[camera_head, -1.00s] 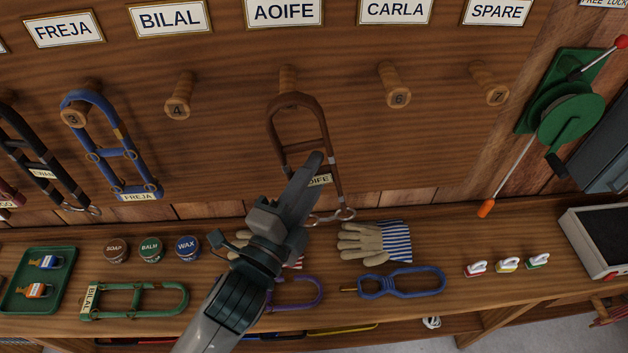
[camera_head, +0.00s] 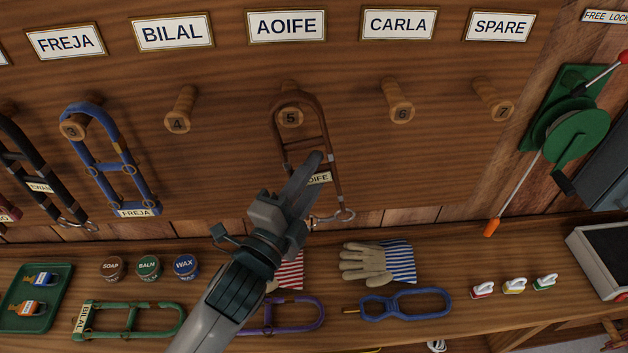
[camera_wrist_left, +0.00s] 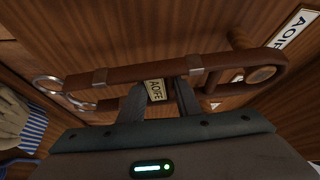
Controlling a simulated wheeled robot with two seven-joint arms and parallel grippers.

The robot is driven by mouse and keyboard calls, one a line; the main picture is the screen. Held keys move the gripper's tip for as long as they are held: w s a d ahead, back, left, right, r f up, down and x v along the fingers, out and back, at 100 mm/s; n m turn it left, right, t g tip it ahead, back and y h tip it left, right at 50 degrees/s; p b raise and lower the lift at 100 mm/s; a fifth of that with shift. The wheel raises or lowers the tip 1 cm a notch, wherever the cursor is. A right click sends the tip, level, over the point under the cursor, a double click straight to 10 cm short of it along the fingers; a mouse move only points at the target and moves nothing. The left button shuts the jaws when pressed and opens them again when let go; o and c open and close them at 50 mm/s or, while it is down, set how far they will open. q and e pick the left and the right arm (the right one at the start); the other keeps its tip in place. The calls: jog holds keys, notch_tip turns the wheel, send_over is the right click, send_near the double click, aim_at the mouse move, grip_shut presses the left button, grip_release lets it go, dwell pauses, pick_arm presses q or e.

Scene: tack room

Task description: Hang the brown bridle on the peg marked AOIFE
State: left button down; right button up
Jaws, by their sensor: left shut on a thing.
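The brown bridle (camera_head: 332,150) hangs upright below the AOIFE sign (camera_head: 286,26), with an AOIFE tag on it. Its top loop appears to be around peg 5 (camera_head: 290,118), the strap crossing the shaft behind the numbered end. I cannot tell whether it rests on the peg. In the left wrist view the bridle (camera_wrist_left: 130,75) runs across the picture, and the peg's round end (camera_wrist_left: 262,74) shows inside the loop. My left gripper (camera_head: 316,162) is shut on the bridle near its tag (camera_wrist_left: 155,91), below the peg. My right gripper is not in view.
Bare pegs 4 (camera_head: 180,110) and 6 (camera_head: 399,102) flank it. A blue bridle (camera_head: 105,150) hangs on peg 3. A green lever reel (camera_head: 575,130) is at right.

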pick_arm(q)
jog(key=w, duration=0.3)
jog(key=shift+f, duration=0.4)
dwell(0.6)
